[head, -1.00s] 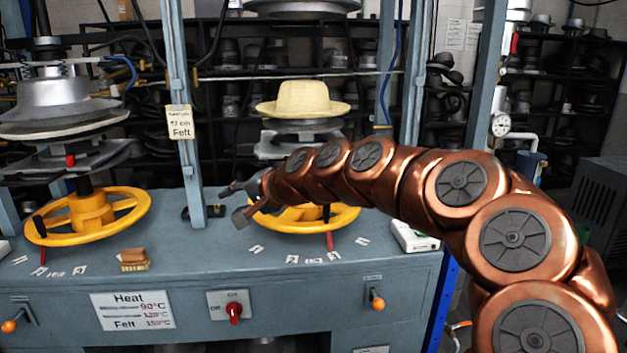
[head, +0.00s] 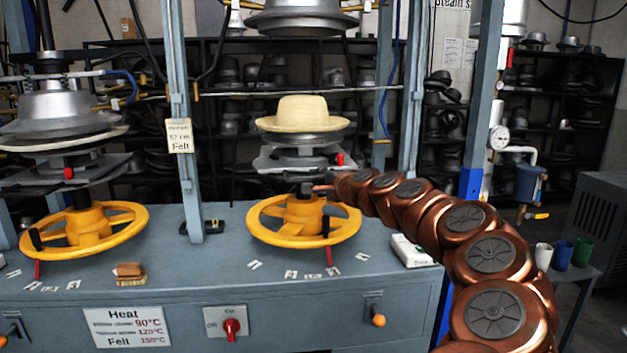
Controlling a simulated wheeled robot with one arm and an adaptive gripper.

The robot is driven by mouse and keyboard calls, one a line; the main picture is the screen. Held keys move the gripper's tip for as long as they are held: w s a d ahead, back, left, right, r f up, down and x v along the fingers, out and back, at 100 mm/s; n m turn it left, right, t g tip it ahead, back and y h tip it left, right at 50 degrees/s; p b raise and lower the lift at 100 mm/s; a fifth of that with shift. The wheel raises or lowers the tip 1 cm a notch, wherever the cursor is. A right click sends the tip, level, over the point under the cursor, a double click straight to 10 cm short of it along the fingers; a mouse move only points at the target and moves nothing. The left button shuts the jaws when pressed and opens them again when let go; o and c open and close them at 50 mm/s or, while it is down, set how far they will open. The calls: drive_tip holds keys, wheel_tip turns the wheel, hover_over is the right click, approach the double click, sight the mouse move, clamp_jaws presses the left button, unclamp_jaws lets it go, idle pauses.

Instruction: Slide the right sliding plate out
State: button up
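The right sliding plate (head: 268,160) is a grey metal plate under the right press's mold, with a red knob (head: 340,159) at its right end. A straw-coloured hat (head: 300,114) sits on the metal mold above it. My gripper (head: 322,188) is just below the plate and knob, by the hub of the yellow handwheel. Only a small tip of it shows past my copper arm, so I cannot tell its opening or whether it touches anything.
The yellow right handwheel (head: 264,231) is below the plate. Blue-grey press posts (head: 183,120) stand to the left and right. A white box (head: 411,250) and small labels lie on the bench (head: 215,270). The left press (head: 60,110) has a similar plate and wheel.

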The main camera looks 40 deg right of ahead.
drive_tip(key=shift+x, duration=1.2)
drive_tip(key=shift+a, duration=0.1)
clamp_jaws()
